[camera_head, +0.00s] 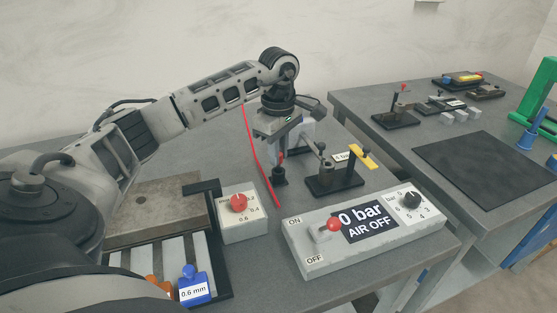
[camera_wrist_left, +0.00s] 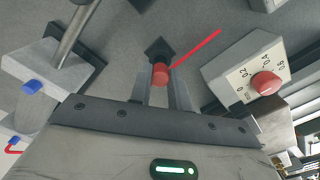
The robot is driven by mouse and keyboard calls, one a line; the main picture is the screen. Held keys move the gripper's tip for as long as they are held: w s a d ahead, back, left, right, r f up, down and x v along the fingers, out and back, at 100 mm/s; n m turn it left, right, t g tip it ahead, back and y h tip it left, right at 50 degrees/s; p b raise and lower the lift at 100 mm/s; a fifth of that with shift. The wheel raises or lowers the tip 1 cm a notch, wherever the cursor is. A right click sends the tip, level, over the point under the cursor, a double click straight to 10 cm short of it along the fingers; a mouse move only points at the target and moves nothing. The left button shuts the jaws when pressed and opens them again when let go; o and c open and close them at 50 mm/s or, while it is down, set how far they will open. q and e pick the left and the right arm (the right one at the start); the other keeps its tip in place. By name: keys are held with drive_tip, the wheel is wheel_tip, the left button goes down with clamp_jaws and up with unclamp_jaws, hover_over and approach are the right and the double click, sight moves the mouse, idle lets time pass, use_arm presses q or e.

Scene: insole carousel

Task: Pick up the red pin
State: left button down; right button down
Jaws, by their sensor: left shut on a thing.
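The red pin (camera_wrist_left: 160,74) shows as a round red end between the two fingers of my left gripper (camera_wrist_left: 163,90) in the left wrist view. In the head view my left gripper (camera_head: 281,160) points down over a small black holder (camera_head: 280,178), with a bit of red between its fingers. The gripper is shut on the red pin. The black holder also shows just beyond the pin in the left wrist view (camera_wrist_left: 158,48). I cannot tell whether the pin's lower part is inside the holder. My right gripper is not in view.
A dial box with a red knob (camera_head: 239,203) stands left of the gripper. A black clamp stand (camera_head: 335,182) is close on its right. The control panel (camera_head: 367,228) reads "0 bar AIR OFF" in front. A red line (camera_head: 259,160) runs beside the holder.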

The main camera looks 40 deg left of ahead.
use_arm(q)
drive_tip(key=s+d+r, duration=0.4)
drive_tip(key=d+r, duration=0.6)
drive_tip(key=d, duration=0.3)
drive_tip(key=shift+d+r, duration=0.25)
drive_tip(key=shift+r, duration=0.05)
